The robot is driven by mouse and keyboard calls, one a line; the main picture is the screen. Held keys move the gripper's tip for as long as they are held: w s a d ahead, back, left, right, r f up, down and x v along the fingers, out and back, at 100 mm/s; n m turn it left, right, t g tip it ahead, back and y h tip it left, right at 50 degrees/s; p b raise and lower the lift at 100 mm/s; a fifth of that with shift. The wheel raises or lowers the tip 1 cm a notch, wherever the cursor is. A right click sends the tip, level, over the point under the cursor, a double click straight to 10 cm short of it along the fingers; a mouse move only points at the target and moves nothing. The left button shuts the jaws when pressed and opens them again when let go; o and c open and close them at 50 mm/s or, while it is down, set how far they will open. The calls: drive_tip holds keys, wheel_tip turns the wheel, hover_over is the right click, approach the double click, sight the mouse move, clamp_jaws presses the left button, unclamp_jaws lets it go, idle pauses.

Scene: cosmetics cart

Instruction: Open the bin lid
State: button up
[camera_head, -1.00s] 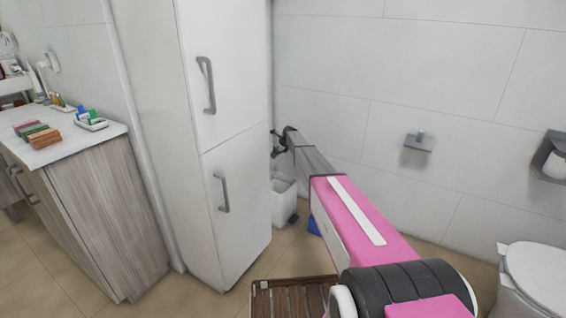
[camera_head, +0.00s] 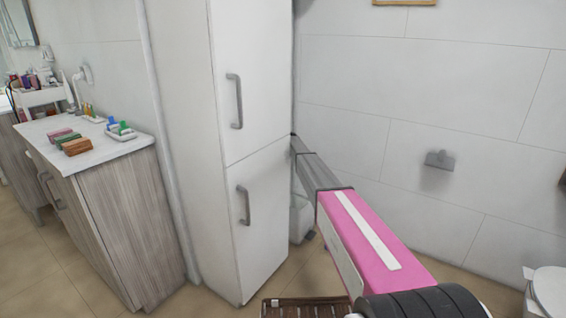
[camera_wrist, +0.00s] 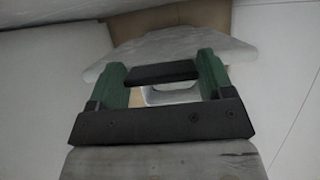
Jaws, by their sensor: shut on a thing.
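The white bin (camera_head: 301,216) stands on the floor behind the tall cabinet's right edge. Only a narrow strip of it shows in the head view, partly behind my arm. In the wrist view my gripper (camera_wrist: 163,62) has its two green fingers at a pale, wide slab that looks like the bin lid (camera_wrist: 172,44). The fingers stand apart and are shut on it. A pale rounded shape shows in the gap between the fingers. In the head view my gripper is hidden behind the cabinet. How far the lid is raised I cannot tell.
The tall white cabinet (camera_head: 185,130) stands close to the left of my arm. A wood-fronted counter (camera_head: 125,225) with small items is at left. A tiled wall lies behind, with a grey holder (camera_head: 440,160). A toilet (camera_head: 550,292) and a slatted wooden item (camera_head: 305,309) are low in front.

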drive_tip(key=shift+w+a, duration=0.15)
drive_tip(key=shift+a, duration=0.1)
drive_tip(key=o, duration=1.3)
drive_tip(key=v, duration=1.1)
